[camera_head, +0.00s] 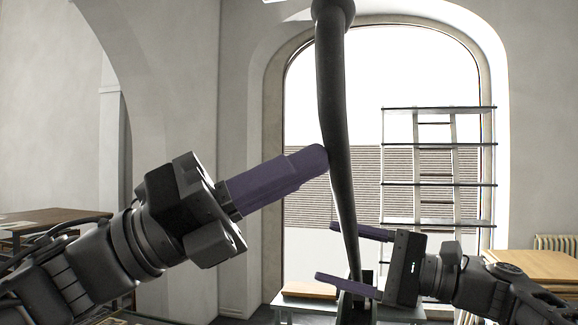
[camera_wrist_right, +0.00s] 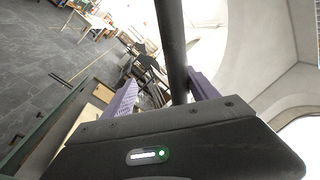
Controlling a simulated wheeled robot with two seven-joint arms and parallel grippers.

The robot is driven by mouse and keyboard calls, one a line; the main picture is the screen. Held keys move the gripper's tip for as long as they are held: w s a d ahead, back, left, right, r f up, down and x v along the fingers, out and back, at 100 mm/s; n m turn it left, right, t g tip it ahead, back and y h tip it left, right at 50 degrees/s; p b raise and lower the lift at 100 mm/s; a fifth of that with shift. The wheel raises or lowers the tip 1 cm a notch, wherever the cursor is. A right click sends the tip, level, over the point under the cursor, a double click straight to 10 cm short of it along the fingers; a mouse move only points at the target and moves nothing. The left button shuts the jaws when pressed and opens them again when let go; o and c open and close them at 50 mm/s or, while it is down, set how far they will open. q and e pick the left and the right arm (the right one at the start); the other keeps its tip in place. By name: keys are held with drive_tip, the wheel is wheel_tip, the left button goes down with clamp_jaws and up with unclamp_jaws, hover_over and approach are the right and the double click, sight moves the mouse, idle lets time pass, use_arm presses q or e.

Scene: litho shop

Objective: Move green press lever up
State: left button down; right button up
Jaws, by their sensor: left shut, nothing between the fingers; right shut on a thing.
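The press lever (camera_head: 331,95) is a long, curved bar that looks dark grey rather than green. It stands nearly upright in the middle of the head view, with a rounded knob at its top. My left gripper (camera_head: 320,158) is shut and empty, its purple fingertips at the lever's middle; I cannot tell whether they touch it. My right gripper (camera_head: 327,251) is on the lever's lower part, with the lever between its purple fingers. In the right wrist view the lever (camera_wrist_right: 171,40) runs down between the fingers, close to the right-hand one. The lever's lower end is partly hidden.
A tall metal rack (camera_head: 438,185) stands before the bright arched window. A pale table (camera_head: 290,301) is low behind the lever. A wooden table (camera_head: 40,218) is at the far left and stacked boards (camera_head: 540,265) are at the right. Grey tiled floor (camera_wrist_right: 60,45) shows in the wrist view.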

use_arm(q)
drive_tip(key=shift+s+d, duration=0.1)
drive_tip(key=shift+d, duration=0.2)
use_arm(e)
drive_tip(key=v, duration=0.9)
drive_tip(key=shift+d, duration=0.45)
drive_tip(key=shift+f, duration=0.1)
use_arm(q)
drive_tip(key=b+v, duration=0.3)
drive_tip(key=v, duration=0.5)
drive_tip(key=shift+a+b, duration=0.15)
drive_tip(key=shift+b, duration=0.25)
use_arm(e)
drive_tip(key=f, duration=0.3)
drive_tip(key=shift+d+f, duration=0.3)
use_arm(q)
drive_tip(key=shift+r, duration=0.1)
use_arm(e)
drive_tip(key=shift+c, duration=0.3)
